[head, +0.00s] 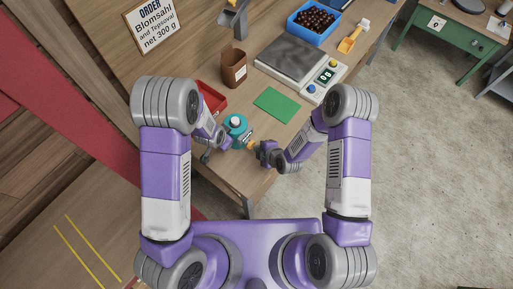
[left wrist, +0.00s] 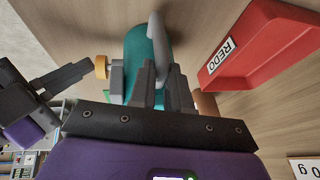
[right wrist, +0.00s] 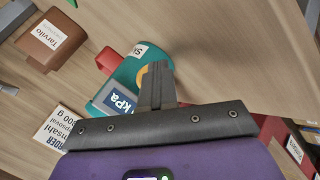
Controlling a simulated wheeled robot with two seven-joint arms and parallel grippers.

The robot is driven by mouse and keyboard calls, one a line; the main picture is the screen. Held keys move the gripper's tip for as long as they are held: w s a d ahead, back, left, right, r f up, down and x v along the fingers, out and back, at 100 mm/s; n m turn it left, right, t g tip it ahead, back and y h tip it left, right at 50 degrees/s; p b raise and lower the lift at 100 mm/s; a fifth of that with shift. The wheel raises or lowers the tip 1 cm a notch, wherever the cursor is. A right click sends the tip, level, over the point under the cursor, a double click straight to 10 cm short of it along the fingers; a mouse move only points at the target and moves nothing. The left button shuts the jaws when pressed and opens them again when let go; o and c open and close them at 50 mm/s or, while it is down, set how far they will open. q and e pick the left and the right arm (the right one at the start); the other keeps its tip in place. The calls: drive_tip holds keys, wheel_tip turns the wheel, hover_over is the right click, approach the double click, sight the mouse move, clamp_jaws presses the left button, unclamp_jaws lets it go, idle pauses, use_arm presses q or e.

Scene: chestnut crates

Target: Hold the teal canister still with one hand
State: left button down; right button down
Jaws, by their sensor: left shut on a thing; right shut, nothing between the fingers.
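The teal canister (head: 236,125) stands on the wooden bench in the head view. It has a grey handle (left wrist: 156,28), a display reading "kPa" (right wrist: 118,101) and a yellow-orange knob (left wrist: 101,67). My left gripper (left wrist: 161,72) is shut on the grey handle at the canister's side. My right gripper (right wrist: 157,72) is shut and empty, in front of the canister by the knob; it also shows in the head view (head: 254,146). Its fingers hide part of the knob in the right wrist view, and I cannot tell whether they touch it.
A red tray (head: 214,100) marked "REDO" in the left wrist view lies close to the canister. A brown container (head: 234,74), a scale (head: 292,56) and a blue crate of chestnuts (head: 297,30) stand further back. A green mat (head: 274,104) lies to the right.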

idle(0.4)
drive_tip(key=shift+s+d, duration=1.1)
drive_tip(key=shift+d, duration=0.15)
drive_tip(key=shift+s+d, duration=1.65)
drive_tip(key=shift+d, duration=0.25)
drive_tip(key=shift+f, duration=0.1)
use_arm(q)
drive_tip(key=c, duration=1)
unclamp_jaws()
drive_tip(key=shift+r, duration=0.1)
